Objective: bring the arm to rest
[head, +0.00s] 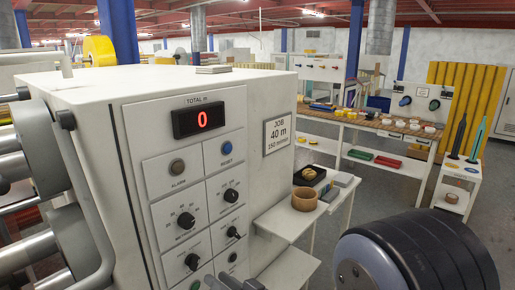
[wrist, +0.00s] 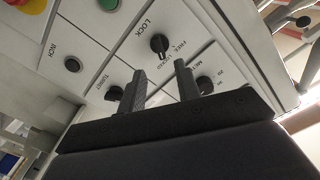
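My gripper (wrist: 160,68) is open in the wrist view. Its two dark fingers stand apart with nothing between them, in front of the machine's control panel. A black lock knob (wrist: 159,43) shows just beyond the fingertips, apart from them as far as I can tell. A second black knob (wrist: 115,93) is left of the fingers, and a third knob (wrist: 204,84) is partly hidden by the right finger.
Metal rollers (head: 35,145) stand at the machine's left. A small white side table (head: 290,222) with a wooden bowl (head: 304,198) stands right of the machine. A long workbench (head: 385,128) is farther back. Grey floor (head: 385,200) is clear between them.

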